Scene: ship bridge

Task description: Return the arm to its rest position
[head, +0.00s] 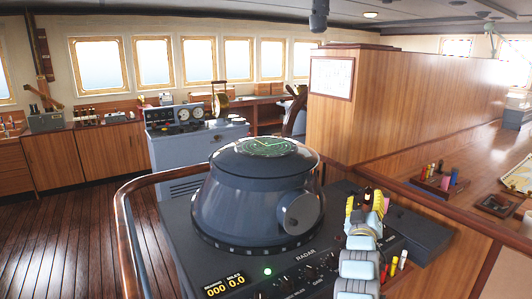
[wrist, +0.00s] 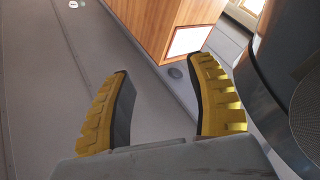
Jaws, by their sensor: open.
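My gripper (head: 364,198) is in the lower right of the head view, with yellow fingers pointing up and away from the camera. It appears just right of the radar unit (head: 250,205), above or in front of its console; the exact gap cannot be told. In the wrist view, the two yellow-padded fingers of my gripper (wrist: 160,65) stand wide apart with nothing held between them. The dark curved side of the radar unit (wrist: 268,90) fills the right of that view. My pale blue and grey arm links rise from the bottom edge of the head view.
A wooden partition (head: 420,105) with a framed notice (head: 332,77) stands behind. A wooden handrail (head: 128,235) curves around the console's left. A desk at right holds a pen rack (head: 436,181). Several markers (head: 398,266) stand close right of my arm. Open floor (head: 75,255) lies left.

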